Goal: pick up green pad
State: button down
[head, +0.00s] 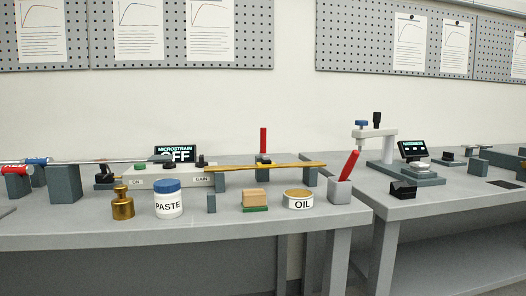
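The green pad (256,209) is a thin green layer lying flat on the left grey bench, near its front edge. A tan block (254,197) sits directly on top of it, so only a green strip shows along the bottom. My gripper does not show in the head view.
A jar labelled PASTE (168,204) and a brass weight (122,205) stand to the left. A yellow bar (265,166) on supports runs behind the pad. The bench strip in front is clear.

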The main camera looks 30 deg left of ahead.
aim_at(253, 199)
jog(key=u, duration=1.15)
jog(key=i, duration=0.3)
jog(key=u, duration=0.1)
